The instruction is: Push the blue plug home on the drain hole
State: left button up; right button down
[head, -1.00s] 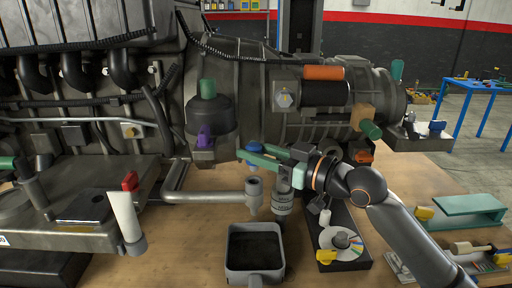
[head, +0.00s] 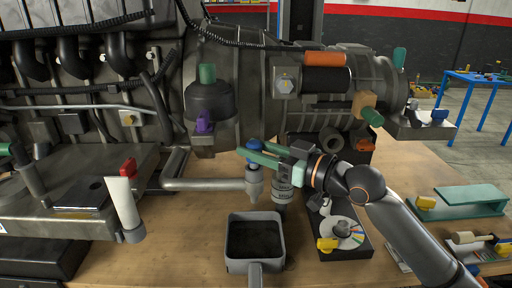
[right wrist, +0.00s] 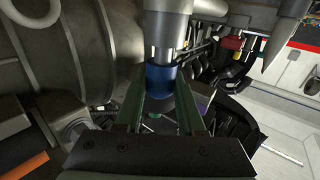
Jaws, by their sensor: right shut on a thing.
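The blue plug (head: 254,145) is between the green fingers of my right gripper (head: 256,154), which is shut on it. In the head view the plug is upright, above the raised grey end of a drain pipe (head: 210,184), with a grey part directly beneath it. In the right wrist view the blue plug (right wrist: 160,78) sits between the two fingers, in line with a grey cylinder (right wrist: 166,28). I cannot tell how deep it sits in the hole, whose opening is hidden. My left gripper is not in view.
A dark-filled grey pan (head: 254,240) stands below the pipe. A grey cylinder (head: 283,185) stands just right of the pipe end. A black tray with a disc (head: 343,232) is to the right. The engine (head: 240,95) fills the space behind.

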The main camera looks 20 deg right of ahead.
jog(key=shift+f+b, duration=0.6)
jog(key=shift+f, duration=0.45)
jog(key=shift+c, duration=2.2)
grip_release()
jog(key=shift+s+d+f, duration=0.1)
jog(key=shift+s+d, duration=0.3)
jog(key=shift+s, duration=0.05)
jog(key=b+v, duration=0.5)
jog(key=v, duration=0.6)
jog(key=shift+s, duration=0.15)
